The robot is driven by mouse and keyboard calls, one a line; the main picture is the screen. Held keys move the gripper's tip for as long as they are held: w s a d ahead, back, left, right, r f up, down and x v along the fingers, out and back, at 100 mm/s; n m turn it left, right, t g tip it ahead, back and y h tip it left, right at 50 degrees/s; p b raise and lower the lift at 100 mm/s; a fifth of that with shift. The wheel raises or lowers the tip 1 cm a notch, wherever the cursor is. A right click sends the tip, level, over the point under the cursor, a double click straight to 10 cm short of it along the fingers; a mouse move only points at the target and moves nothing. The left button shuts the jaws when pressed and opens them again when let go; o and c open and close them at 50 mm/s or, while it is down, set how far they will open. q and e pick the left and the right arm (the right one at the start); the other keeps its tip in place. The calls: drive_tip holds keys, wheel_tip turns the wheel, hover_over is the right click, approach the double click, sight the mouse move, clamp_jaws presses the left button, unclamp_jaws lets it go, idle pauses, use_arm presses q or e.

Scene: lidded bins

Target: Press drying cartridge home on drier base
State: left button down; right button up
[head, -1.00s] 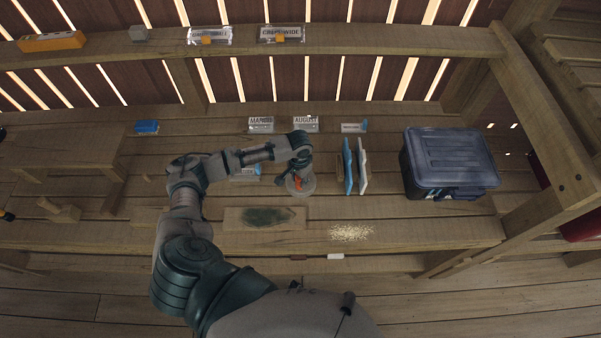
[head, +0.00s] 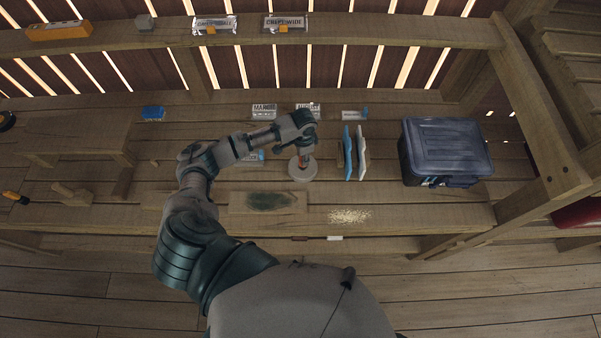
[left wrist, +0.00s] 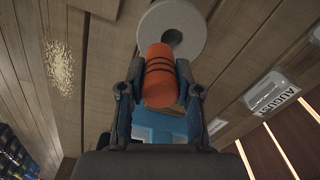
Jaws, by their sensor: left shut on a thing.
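The drying cartridge is an orange cylinder with black rings. It shows large in the left wrist view (left wrist: 162,75). My left gripper (left wrist: 160,90) is shut on it, one finger on each side. The drier base is a pale grey round disc (left wrist: 190,22) with a dark hole, just beyond the cartridge's far end. In the head view the base (head: 303,175) sits on the bench, below my left gripper (head: 304,148). The cartridge's end overlaps part of the hole in the wrist picture; whether they touch I cannot tell. My right gripper is not in view.
Blue and white upright panels (head: 348,154) stand just right of the base. A dark lidded bin (head: 446,150) is further right. A board with a dark green patch (head: 268,201) and a pile of pale grains (head: 349,215) lie nearer. Label cards (head: 264,110) stand behind.

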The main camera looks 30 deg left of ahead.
use_arm(q)
drive_tip(key=shift+w+a+r+m+p, duration=0.2)
drive_tip(key=shift+w+a+m, duration=0.15)
drive_tip(key=shift+w, duration=0.15)
drive_tip(key=shift+w+a+r+m+p, duration=0.15)
drive_tip(key=shift+w+a+m, duration=0.2)
drive_tip(key=shift+w, duration=0.15)
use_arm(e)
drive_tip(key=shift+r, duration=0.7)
use_arm(q)
drive_tip(key=shift+f, duration=0.1)
drive_tip(key=shift+f+b, duration=1.3)
drive_tip(key=shift+f, duration=1.5)
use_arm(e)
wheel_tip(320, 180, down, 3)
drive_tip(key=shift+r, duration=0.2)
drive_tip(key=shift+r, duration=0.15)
use_arm(q)
drive_tip(key=shift+p, duration=0.5)
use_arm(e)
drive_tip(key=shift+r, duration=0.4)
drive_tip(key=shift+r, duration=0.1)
use_arm(q)
drive_tip(key=shift+p, duration=0.4)
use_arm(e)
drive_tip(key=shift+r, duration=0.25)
